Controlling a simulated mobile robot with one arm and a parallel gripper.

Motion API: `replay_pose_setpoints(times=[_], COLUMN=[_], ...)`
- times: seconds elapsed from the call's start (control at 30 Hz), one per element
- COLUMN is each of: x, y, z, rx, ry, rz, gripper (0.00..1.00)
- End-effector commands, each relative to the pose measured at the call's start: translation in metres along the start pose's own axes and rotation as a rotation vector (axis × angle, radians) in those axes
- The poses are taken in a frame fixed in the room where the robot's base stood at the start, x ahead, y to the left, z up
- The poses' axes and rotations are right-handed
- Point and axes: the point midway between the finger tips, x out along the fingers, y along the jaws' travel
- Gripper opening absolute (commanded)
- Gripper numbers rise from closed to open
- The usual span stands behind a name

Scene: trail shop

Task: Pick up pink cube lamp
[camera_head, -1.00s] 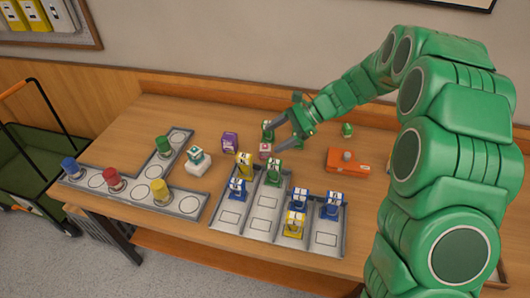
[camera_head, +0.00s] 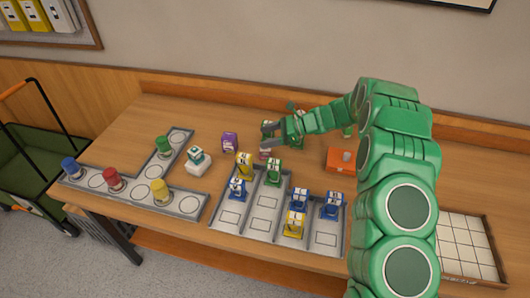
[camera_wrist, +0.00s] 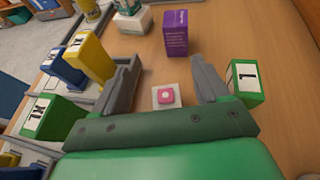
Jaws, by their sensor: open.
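The pink cube lamp shows in the wrist view (camera_wrist: 166,97) as a small pale block with a rounded pink top, on the wooden table. In the head view only a bit of its pink (camera_head: 264,155) shows below my gripper (camera_head: 272,138), which hides the rest. In the wrist view my gripper (camera_wrist: 164,65) is open, with one finger to each side of the lamp and visible gaps between. Nothing is held.
A green box (camera_wrist: 246,82) stands close outside the right finger in the wrist view. A purple box (camera_head: 229,142) stands left of the lamp, and a slotted tray (camera_head: 231,217) with several coloured boxes lies in front. An orange device (camera_head: 341,160) sits to the right.

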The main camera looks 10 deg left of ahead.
Motion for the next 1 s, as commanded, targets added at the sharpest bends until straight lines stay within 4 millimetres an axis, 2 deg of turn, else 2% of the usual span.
replay_pose_setpoints(times=[0.3,0.57,0.77,0.83,1.0], x=[0.012,0.016,0.024,0.028,0.052], y=[0.001,0.001,0.001,0.001,0.001], z=[-0.027,-0.037,-0.058,-0.067,-0.063], rx=[0.001,0.000,0.000,0.002,0.000], ry=[0.001,0.001,0.001,0.001,0.000], rz=[0.003,0.002,0.003,0.003,0.004], gripper=[0.74,0.74,0.74,0.74,0.74])
